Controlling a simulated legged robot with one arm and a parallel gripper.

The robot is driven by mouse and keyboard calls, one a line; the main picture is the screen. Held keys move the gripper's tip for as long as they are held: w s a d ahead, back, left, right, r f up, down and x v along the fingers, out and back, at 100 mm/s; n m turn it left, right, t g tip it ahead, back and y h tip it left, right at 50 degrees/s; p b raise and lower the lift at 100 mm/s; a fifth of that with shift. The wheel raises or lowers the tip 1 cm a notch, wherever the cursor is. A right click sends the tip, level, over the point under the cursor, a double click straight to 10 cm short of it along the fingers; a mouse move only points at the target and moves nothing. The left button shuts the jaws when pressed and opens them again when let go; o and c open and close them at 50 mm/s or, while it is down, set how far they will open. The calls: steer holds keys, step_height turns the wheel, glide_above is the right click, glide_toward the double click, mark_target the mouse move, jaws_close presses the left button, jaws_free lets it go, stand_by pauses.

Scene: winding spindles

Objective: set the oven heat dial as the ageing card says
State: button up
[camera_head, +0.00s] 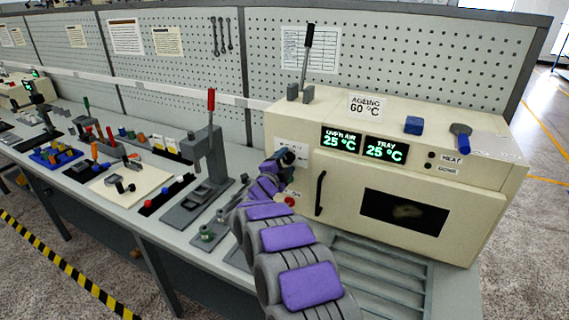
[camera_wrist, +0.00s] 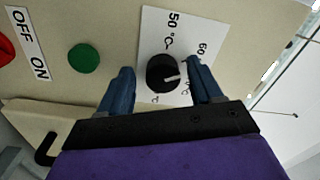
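The ageing card (camera_head: 365,105) stands on top of the cream oven (camera_head: 340,185) and reads 60 °C. The oven air display (camera_head: 341,140) and tray display (camera_head: 385,149) both read 25 °C. My gripper (camera_head: 286,158) is at the oven's left front in the head view, where it hides the dial. In the wrist view the black heat dial (camera_wrist: 161,73) sits on a white scale plate (camera_wrist: 180,45). Its pale pointer faces right in that view; the exact mark is unclear. The labels 50 °C and 60 are readable. My gripper (camera_wrist: 160,68) is open, one blue finger on each side of the dial.
A green button (camera_wrist: 84,58) and part of a red button (camera_wrist: 5,50) lie left of the dial, with an OFF ON label (camera_wrist: 27,42). The oven door handle (camera_head: 320,193) stands right of my arm. A hand press (camera_head: 207,150) stands on the bench to the left.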

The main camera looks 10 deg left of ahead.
steer(key=p+v, duration=0.2)
steer(key=v, duration=1.5)
steer(key=shift+s+p, duration=0.2)
steer(key=shift+p, duration=0.15)
steer(key=shift+w+a, duration=0.1)
